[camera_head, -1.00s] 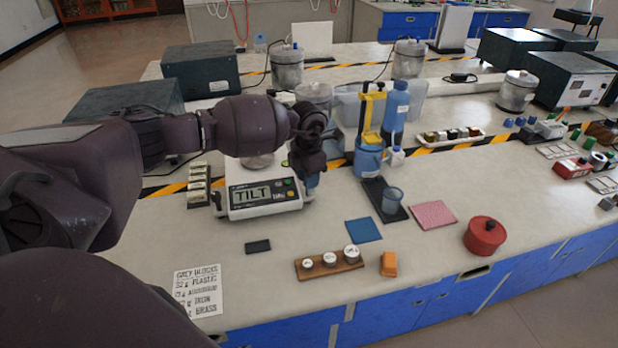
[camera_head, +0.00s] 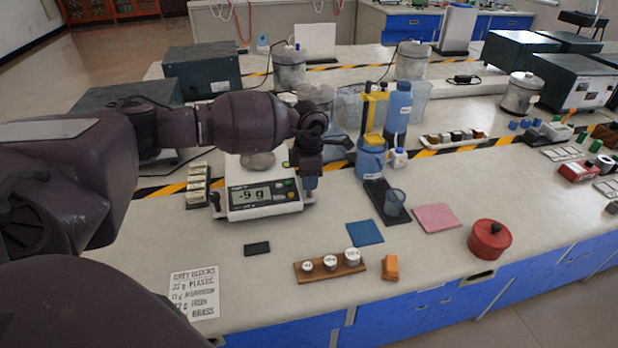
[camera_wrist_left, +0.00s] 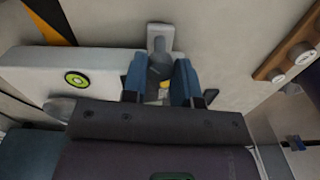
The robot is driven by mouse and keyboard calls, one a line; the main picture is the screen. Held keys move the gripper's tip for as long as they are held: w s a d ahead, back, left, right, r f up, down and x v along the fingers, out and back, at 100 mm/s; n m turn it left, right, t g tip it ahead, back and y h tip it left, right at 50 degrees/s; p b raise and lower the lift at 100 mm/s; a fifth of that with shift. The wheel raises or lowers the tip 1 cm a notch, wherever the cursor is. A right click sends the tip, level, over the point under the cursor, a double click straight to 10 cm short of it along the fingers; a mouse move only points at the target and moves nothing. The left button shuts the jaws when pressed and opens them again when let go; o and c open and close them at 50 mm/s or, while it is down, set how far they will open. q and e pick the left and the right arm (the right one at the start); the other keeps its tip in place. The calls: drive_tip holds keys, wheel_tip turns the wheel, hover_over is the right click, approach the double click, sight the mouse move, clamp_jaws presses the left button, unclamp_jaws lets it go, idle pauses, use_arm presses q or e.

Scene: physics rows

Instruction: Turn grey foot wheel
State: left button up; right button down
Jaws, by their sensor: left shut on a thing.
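The white scale (camera_head: 262,214) stands on the bench, its display reading "-9 g". My left gripper (camera_head: 309,184) reaches down at the scale's right front corner. In the left wrist view its blue fingers (camera_wrist_left: 160,84) are closed around the grey foot wheel (camera_wrist_left: 159,68), which shows partly between them. A light grey tab lies just beyond the wheel. The round green level bubble (camera_wrist_left: 76,79) shows on the scale to the left. In the head view the wheel is hidden by the gripper. My right gripper is not in view.
A black tray (camera_head: 377,196) with a clear cup and a blue jug (camera_head: 370,160) stand right of the gripper. A wooden board with weights (camera_head: 340,271), a blue pad (camera_head: 365,232) and an orange block (camera_head: 390,268) lie in front. Small blocks (camera_head: 197,184) stand left of the scale.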

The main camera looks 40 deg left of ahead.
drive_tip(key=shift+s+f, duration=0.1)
use_arm(q)
drive_tip(key=o, duration=0.9)
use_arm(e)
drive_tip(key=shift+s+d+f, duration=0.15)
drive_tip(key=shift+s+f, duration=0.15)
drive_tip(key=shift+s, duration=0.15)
use_arm(q)
drive_tip(key=shift+o, duration=0.2)
wheel_tip(320, 180, up, 11)
drive_tip(key=p, duration=0.1)
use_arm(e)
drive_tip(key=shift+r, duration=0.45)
use_arm(q)
drive_tip(key=shift+f, duration=0.1)
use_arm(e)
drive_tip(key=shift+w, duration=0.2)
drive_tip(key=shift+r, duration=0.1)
